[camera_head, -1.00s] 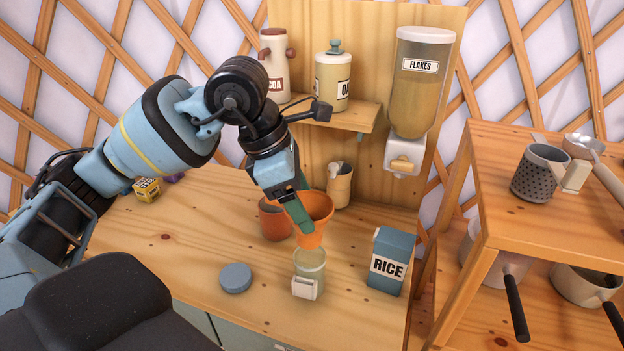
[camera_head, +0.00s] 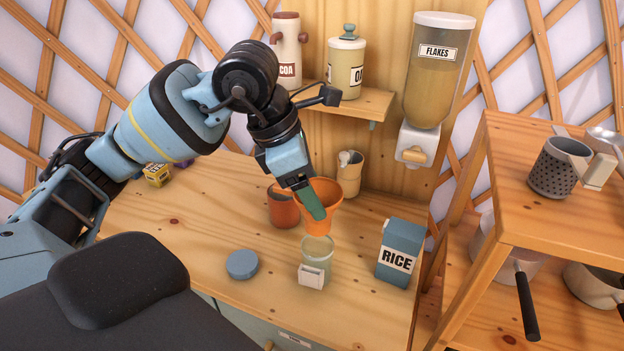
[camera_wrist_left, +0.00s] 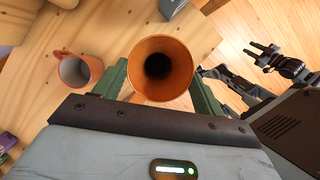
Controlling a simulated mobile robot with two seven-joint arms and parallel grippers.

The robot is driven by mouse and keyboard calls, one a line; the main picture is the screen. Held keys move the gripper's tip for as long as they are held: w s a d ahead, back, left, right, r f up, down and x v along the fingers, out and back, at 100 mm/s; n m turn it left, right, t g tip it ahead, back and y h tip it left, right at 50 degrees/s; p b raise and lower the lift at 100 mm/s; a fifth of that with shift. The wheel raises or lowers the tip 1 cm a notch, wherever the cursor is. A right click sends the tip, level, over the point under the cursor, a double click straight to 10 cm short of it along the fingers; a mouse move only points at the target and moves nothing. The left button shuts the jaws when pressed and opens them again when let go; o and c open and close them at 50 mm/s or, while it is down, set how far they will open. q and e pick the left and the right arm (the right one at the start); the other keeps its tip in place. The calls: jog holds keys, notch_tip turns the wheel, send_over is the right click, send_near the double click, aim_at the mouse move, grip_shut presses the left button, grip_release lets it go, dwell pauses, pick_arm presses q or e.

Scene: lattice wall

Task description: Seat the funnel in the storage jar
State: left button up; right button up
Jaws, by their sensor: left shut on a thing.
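The orange funnel (camera_head: 326,192) is upright over the clear greenish storage jar (camera_head: 316,250), which stands on the wooden counter with a white label on its front. My left gripper (camera_head: 312,203) is shut on the funnel, its green fingers on either side of the cone. In the left wrist view I look down into the funnel's wide mouth (camera_wrist_left: 160,68) and its dark spout hole. The funnel's lower end appears just above the jar's mouth; I cannot tell whether its spout is inside. The jar is hidden in the wrist view.
A terracotta mug (camera_head: 283,209) stands close behind the funnel to the left. A blue rice box (camera_head: 399,252) is right of the jar, a round blue lid (camera_head: 242,265) left. A beige canister (camera_head: 350,174) and the flakes dispenser (camera_head: 435,80) are behind.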

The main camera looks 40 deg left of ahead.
aim_at(310, 224)
pick_arm(q)
jog(key=shift+f+b, duration=0.6)
jog(key=shift+f, duration=1.3)
pick_arm(e)
jog(key=shift+s+a+f, duration=0.15)
jog(key=shift+s+f, duration=0.2)
jog(key=shift+f, duration=0.25)
jog(key=shift+s+a+f, duration=0.15)
jog(key=shift+s+f, duration=0.2)
jog(key=shift+f, duration=0.2)
jog(key=shift+w+r, duration=0.1)
jog(key=shift+d+g, duration=0.1)
jog(key=shift+g, duration=0.2)
pick_arm(q)
jog(key=shift+f+b, duration=0.35)
jog(key=shift+f, duration=0.1)
pick_arm(e)
jog(key=shift+s+f, duration=0.3)
jog(key=shift+f, duration=0.05)
pick_arm(q)
jog(key=shift+f+b, duration=1.05)
jog(key=shift+f, duration=0.8)
pick_arm(e)
jog(key=shift+s+f+g, duration=0.15)
jog(key=shift+s+f, duration=0.4)
jog(key=shift+f, duration=0.2)
jog(key=shift+s+f+g, duration=0.15)
jog(key=shift+s+f, duration=0.4)
jog(key=shift+f, duration=0.2)
